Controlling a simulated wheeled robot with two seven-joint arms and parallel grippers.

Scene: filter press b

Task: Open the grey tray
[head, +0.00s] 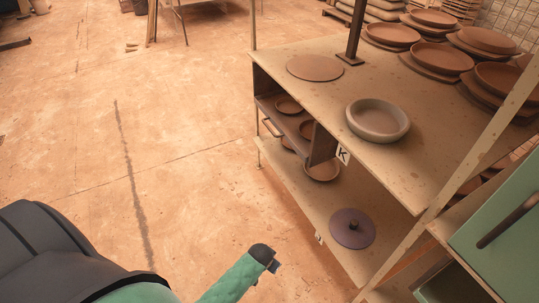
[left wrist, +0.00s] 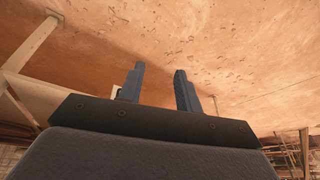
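The grey tray (head: 322,145) looks like the dark drawer-like tray under the top board of the shelf unit in the head view. It has a bar handle (head: 271,127) at its left side and holds several brown plates. I cannot tell how far out it sits. A green arm part of mine with a dark end shows at the bottom, apart from the tray; I cannot tell its fingers there. In the left wrist view my left gripper (left wrist: 158,72) has two dark fingers spread with nothing between them, and floor beyond. My right gripper is not seen.
The shelf unit (head: 300,67) carries a pale bowl (head: 377,117), a flat disc (head: 315,68) and stacked plates. A purple lid (head: 352,228) lies on its lower shelf (head: 310,207). A green cabinet (head: 500,225) stands at right. The floor left of the unit is clear.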

